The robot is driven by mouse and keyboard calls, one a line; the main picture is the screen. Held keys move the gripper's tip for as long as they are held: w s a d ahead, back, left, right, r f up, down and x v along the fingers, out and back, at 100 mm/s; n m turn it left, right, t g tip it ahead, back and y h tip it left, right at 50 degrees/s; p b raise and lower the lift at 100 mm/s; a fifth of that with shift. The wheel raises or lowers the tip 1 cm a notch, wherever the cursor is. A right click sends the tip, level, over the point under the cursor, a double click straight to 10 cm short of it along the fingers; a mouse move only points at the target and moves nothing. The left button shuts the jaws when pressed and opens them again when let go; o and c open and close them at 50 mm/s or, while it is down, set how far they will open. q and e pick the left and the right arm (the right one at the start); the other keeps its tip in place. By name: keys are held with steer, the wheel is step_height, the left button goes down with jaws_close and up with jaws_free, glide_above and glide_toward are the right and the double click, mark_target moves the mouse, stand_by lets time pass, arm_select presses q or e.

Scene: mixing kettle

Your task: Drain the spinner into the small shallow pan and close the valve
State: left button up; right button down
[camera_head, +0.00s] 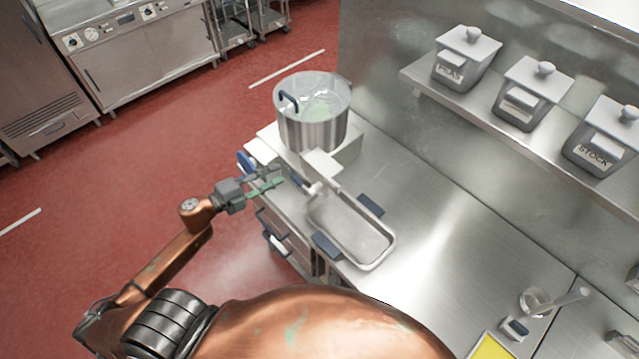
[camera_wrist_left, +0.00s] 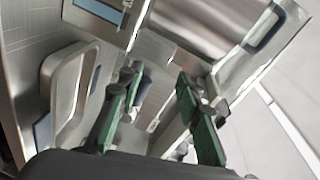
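The spinner (camera_head: 312,128) is a round steel pot on a pale base at the counter's left end, with some green inside. A pale outlet block (camera_head: 322,164) juts from its base. A small dark-blue valve handle (camera_head: 299,182) sits just below the outlet. The small shallow pan (camera_head: 378,257) is a long steel tray with blue handles below the outlet; it looks empty. It also shows at left in the left wrist view (camera_wrist_left: 82,62). My left gripper (camera_head: 280,178), with green finger pads, is open and empty, left of the valve handle and apart from it. My right gripper is not visible.
The steel counter (camera_head: 465,235) is clear to the pan's right. A strainer-like tool (camera_head: 558,300) and a yellow board (camera_head: 491,347) lie at lower right. A wall shelf (camera_head: 487,112) holds lidded containers. Drawers with handles (camera_head: 276,243) are below the counter's left edge.

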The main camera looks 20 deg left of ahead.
mark_target(295, 182)
arm_select(q)
steer(key=d+m+g+h, duration=0.1)
steer(key=d, duration=0.1)
steer(key=w+d+f+m+g+h+b, duration=0.1)
steer(key=d+m, duration=0.1)
steer(key=w+d+m+g+h, duration=0.1)
steer(key=d, duration=0.2)
steer(key=shift+w+f+m, duration=0.15)
steer(key=shift+f+m, duration=0.1)
steer(key=shift+m, duration=0.05)
steer(key=shift+d, duration=0.1)
stand_by(0.3)
jaws_close()
stand_by(0.4)
